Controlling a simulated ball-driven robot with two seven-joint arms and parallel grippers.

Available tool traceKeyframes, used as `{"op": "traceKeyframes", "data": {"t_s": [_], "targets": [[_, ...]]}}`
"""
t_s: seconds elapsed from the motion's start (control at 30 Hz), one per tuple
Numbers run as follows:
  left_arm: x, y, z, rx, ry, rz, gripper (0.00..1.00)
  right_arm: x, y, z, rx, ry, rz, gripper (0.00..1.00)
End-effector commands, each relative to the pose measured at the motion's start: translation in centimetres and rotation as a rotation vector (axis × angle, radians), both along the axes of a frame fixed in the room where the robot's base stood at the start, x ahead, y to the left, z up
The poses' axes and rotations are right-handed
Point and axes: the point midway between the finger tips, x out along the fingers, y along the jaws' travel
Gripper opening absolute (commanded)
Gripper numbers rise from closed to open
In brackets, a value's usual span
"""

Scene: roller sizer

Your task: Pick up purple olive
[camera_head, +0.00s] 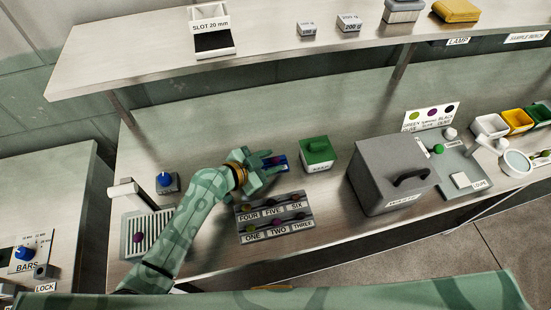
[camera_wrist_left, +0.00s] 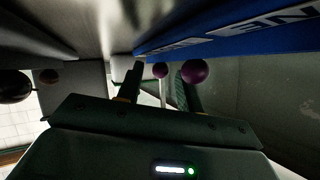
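A purple olive (camera_wrist_left: 195,71) shows at the tip of the right-hand finger in the left wrist view. A smaller purple ball (camera_wrist_left: 160,70) shows beyond the gap between the fingers. My left gripper (camera_wrist_left: 157,84) has its fingers apart, and I see no olive held between them. In the head view the left gripper (camera_head: 268,162) is beside a small blue box (camera_head: 276,162), behind the numbered rack (camera_head: 281,232). A small dark purple ball (camera_head: 138,237) lies on the slatted grille at the left. My right gripper is not in view.
A green box (camera_head: 318,153) and a large grey box with a handle (camera_head: 389,178) stand to the right. A shelf (camera_head: 270,48) hangs above the bench. A blue knob (camera_head: 164,180) is at left.

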Motion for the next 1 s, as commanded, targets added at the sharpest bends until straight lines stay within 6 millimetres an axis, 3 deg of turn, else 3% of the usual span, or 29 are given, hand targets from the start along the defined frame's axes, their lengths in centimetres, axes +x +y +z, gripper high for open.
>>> {"op": "traceKeyframes", "data": {"t_s": [0.03,0.1,0.57,0.77,1.0], "targets": [[0.0,0.0,0.0,0.0,0.0,0.0,0.21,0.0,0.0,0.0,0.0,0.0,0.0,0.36],[0.0,0.0,0.0,0.0,0.0,0.0,0.1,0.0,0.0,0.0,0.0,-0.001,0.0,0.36],[0.0,0.1,0.5,0.002,0.0,-0.002,0.09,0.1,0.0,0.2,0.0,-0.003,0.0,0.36],[0.0,0.1,3.6,0.003,-0.006,-0.003,0.09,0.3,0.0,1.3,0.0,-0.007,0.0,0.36],[-4.8,0.8,9.3,0.001,-0.004,-0.004,0.09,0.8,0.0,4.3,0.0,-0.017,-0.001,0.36]]}}
